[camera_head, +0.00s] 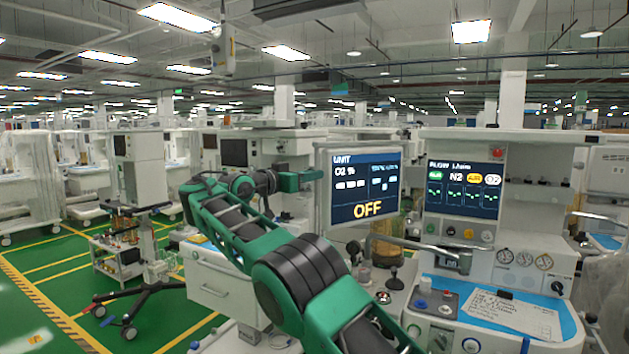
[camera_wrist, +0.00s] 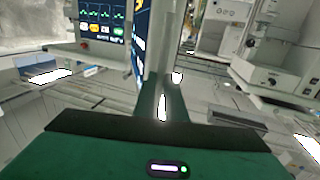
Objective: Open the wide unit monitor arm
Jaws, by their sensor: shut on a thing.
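The wide unit's monitor (camera_head: 366,188) is upright in the middle of the head view, with a dark blue screen reading "UNIT" and a yellow "OFF". A grey support bar (camera_head: 408,243) shows below it at the right. My gripper (camera_head: 316,177) is at the monitor's left edge, reached from the left. In the wrist view my gripper (camera_wrist: 165,95) is shut on the monitor's pale side frame (camera_wrist: 157,50), with the screen (camera_wrist: 139,40) seen edge-on. The exact contact of the fingertips is partly hidden in both views.
The cart's fixed flow display (camera_head: 463,189) stands right of the monitor, above gauges and a blue worktop (camera_head: 465,290). A jar and knobs sit below the monitor. A wheeled stand (camera_head: 132,270) is at left on the green floor (camera_head: 40,285), which has open room.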

